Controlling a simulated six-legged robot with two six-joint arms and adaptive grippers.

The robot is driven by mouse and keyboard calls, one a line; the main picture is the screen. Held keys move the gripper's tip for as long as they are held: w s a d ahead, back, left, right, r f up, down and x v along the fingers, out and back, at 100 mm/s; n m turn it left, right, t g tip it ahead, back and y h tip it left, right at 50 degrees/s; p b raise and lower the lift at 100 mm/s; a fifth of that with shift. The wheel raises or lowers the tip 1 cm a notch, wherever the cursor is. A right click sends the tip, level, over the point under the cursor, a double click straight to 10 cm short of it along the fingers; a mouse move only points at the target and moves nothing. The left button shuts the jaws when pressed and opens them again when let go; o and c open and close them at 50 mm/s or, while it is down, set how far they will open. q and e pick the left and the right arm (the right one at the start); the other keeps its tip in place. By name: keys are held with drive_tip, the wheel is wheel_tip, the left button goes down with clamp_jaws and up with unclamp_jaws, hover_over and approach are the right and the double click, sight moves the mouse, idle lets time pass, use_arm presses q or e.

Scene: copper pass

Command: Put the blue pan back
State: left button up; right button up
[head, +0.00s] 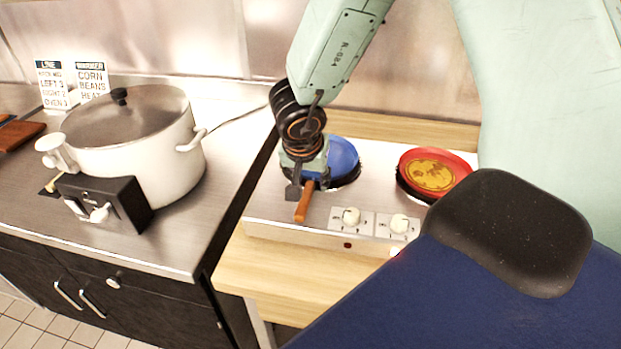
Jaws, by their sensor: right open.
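The blue pan (342,159) sits on the left burner of a two-burner hotplate (270,205). Its brown handle (305,203) points toward the front edge. My right gripper (307,187) is open, at the inner end of the handle, with its fingers around or just above it; I cannot tell if they touch it. The gripper and wrist hide part of the pan's left side. My left gripper is not in view.
A red pan (460,168) with yellowish contents sits on the right burner. Two knobs (351,216) are on the hotplate's front. A large lidded pot (165,150) stands on the steel counter (190,245) at left, with a black control box (115,203) before it. Two signs (90,82) stand behind.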

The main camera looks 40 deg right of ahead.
drive_tip(key=p+v, duration=0.5)
drive_tip(key=v, duration=0.6)
drive_tip(key=shift+r, duration=0.2)
drive_tip(key=shift+s, duration=0.25)
